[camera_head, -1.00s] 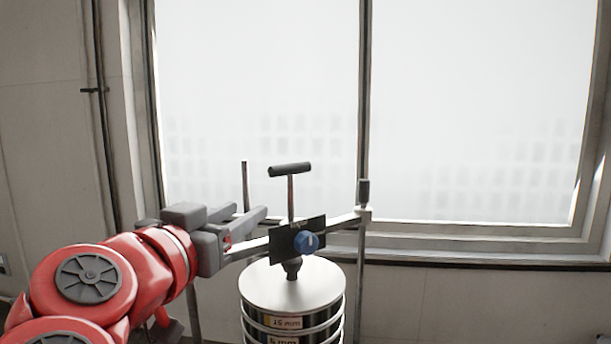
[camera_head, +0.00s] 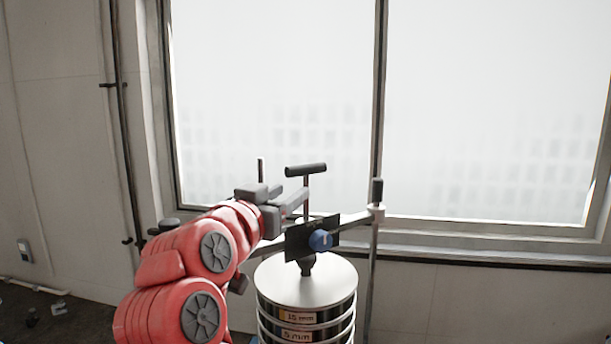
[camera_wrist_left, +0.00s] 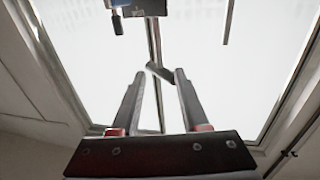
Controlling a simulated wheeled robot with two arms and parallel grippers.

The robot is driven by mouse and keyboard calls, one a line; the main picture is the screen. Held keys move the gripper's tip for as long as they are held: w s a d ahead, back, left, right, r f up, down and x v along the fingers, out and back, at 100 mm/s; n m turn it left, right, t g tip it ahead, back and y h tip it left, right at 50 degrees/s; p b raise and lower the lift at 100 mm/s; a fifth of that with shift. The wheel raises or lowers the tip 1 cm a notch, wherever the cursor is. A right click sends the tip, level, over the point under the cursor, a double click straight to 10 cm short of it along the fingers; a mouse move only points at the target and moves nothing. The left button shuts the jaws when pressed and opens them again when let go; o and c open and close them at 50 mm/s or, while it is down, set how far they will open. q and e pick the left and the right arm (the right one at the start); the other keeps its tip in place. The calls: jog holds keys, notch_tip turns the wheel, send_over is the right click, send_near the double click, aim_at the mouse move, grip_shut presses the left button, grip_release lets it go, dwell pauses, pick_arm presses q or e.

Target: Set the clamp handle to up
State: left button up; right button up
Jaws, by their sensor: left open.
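The clamp handle is a black T-shaped bar (camera_head: 306,170) on top of a thin upright rod, above a dark plate (camera_head: 298,240) with a blue knob (camera_head: 320,240). The plate is over the silver lid (camera_head: 305,284) of the sieve stack. My left gripper (camera_head: 293,194) is open, just below and left of the bar, its fingers pointing right. In the left wrist view, the bar (camera_wrist_left: 160,72) shows between the open fingertips (camera_wrist_left: 160,76) and the rod runs up to the plate; contact cannot be told. My right gripper is not in view.
A side post (camera_head: 376,215) with a black top stands right of the plate, joined by a crossbar. Another post (camera_head: 261,170) rises behind my left gripper. The window and its sill (camera_head: 480,228) are behind the shaker. There is free room above the handle.

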aim_at(305, 183)
pick_arm(q)
jog(key=p+x, duration=0.3)
jog(key=x, duration=0.4)
jog(key=shift+w+d, duration=0.1)
jog(key=shift+w, duration=0.2)
jog(key=shift+w+d+f, duration=0.15)
jog(key=shift+w, duration=0.2)
grip_shut()
dwell(0.8)
